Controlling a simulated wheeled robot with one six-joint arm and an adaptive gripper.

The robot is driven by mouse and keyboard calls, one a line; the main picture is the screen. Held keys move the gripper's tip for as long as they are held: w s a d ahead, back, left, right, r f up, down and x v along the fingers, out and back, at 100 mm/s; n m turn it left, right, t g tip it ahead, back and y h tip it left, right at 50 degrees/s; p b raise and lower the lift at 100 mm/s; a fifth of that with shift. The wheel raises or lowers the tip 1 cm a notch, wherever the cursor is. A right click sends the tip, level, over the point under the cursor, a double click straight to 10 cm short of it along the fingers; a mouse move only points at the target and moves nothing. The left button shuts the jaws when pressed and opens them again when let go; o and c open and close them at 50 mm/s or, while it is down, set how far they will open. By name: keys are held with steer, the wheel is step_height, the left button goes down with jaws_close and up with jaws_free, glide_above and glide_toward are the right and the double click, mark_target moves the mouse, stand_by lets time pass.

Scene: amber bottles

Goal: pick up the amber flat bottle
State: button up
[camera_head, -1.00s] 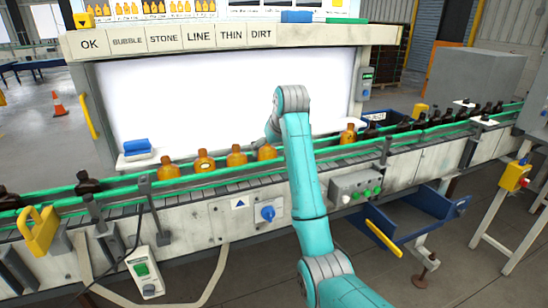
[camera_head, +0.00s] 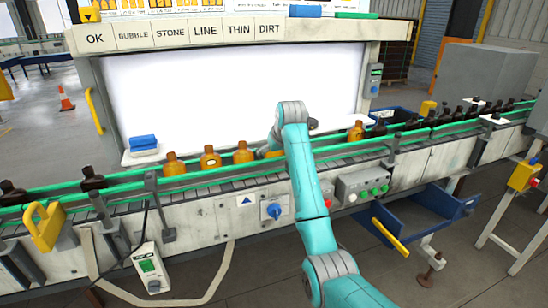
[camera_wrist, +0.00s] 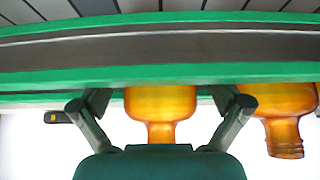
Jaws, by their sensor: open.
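Several amber bottles stand on the conveyor in the head view. One amber bottle (camera_head: 275,154) is mostly hidden behind my arm, and others (camera_head: 243,154) stand to its left. In the wrist view, an amber bottle (camera_wrist: 160,103) appears neck down in the picture, between the two fingers of my gripper (camera_wrist: 162,97). The fingers are apart, with visible gaps on both sides of the bottle. Another amber bottle (camera_wrist: 285,112) is just right of the right finger. My gripper is hidden in the head view. I cannot tell which bottle is the flat one.
Green rails (camera_head: 120,187) run along the conveyor. A lit white panel (camera_head: 220,85) stands behind it. A separate amber bottle (camera_head: 356,131) and several dark bottles (camera_head: 440,116) stand to the right. A blue block (camera_head: 143,142) rests on a white ledge at left.

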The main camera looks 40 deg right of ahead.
steer(key=shift+w+d+f, duration=0.1)
steer(key=shift+w+f, duration=0.25)
steer(key=shift+f, duration=0.15)
steer(key=c, duration=1.3)
steer(key=shift+c, duration=0.2)
